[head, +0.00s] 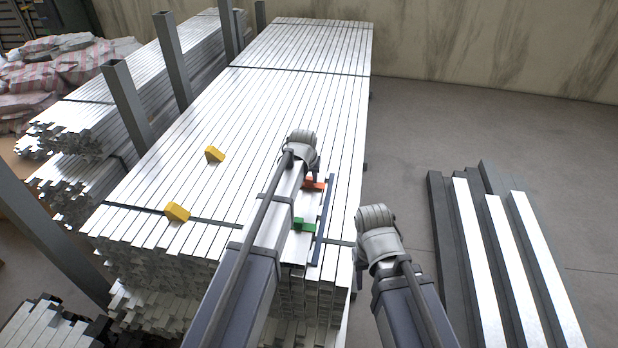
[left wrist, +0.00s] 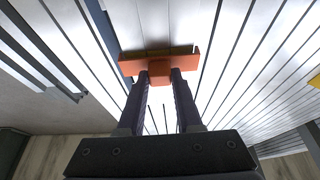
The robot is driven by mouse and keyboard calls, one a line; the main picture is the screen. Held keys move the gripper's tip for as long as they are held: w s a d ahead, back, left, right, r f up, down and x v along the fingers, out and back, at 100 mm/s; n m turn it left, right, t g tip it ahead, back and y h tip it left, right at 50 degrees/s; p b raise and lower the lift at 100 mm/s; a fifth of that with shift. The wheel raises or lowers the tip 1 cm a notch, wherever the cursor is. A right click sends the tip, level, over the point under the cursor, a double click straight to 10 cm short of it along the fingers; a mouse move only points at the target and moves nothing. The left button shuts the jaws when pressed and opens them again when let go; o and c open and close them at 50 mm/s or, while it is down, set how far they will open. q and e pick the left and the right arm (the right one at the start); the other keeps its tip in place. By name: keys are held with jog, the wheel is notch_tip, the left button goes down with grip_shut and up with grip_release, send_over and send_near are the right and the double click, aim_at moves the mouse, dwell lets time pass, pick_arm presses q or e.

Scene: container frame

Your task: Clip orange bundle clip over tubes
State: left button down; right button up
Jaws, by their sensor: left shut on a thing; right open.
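The orange bundle clip (head: 314,184) is at the right part of the pale tube stack (head: 262,112), beside a thin dark blue bar (head: 324,215). In the left wrist view the clip (left wrist: 130,64) lies crosswise over the pale tubes, and my left gripper (left wrist: 160,80) is shut on its short stem. Whether the clip touches the tubes is hard to tell. A green clip (head: 303,224) sits nearer to me, partly behind my left arm. My right gripper (head: 361,258) is open, to the right of the stack; its fingers are mostly hidden.
Two yellow blocks (head: 214,154) (head: 177,211) sit on the left part of the stack. Grey upright posts (head: 127,105) stand along its left side. Dark and white beams (head: 495,235) lie on the floor at right. The floor between them and the stack is open.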

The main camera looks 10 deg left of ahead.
pick_arm(q)
jog(key=shift+f+b, duration=0.35)
jog(key=shift+f, duration=0.05)
jog(key=c, duration=0.5)
grip_release()
jog(key=shift+o, duration=0.3)
jog(key=o, duration=0.4)
jog(key=shift+o, duration=0.2)
jog(key=shift+r, duration=0.15)
notch_tip(320, 180, up, 7)
jog(key=p, duration=0.7)
